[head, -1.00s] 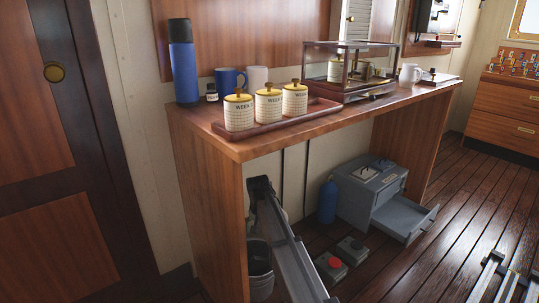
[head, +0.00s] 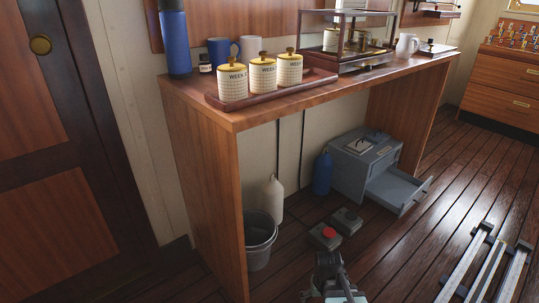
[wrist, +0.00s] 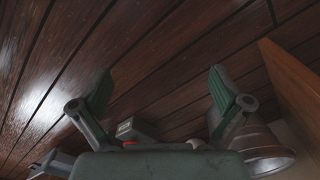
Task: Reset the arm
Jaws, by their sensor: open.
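My gripper (wrist: 160,76) shows in the wrist view with its two green-padded fingers spread wide and nothing between them. Dark floor planks lie beyond the fingers. In the head view, a grey part of my arm (head: 335,283) is low at the bottom edge, in front of the desk; the fingertips cannot be made out there.
The wooden desk (head: 205,165) carries a tray (head: 235,103) of three canisters, a blue flask (head: 174,40) and a glass case (head: 340,65). Below are a bucket (head: 258,262), a button box (head: 324,237), bottles and a grey cabinet (head: 350,182) with its drawer open.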

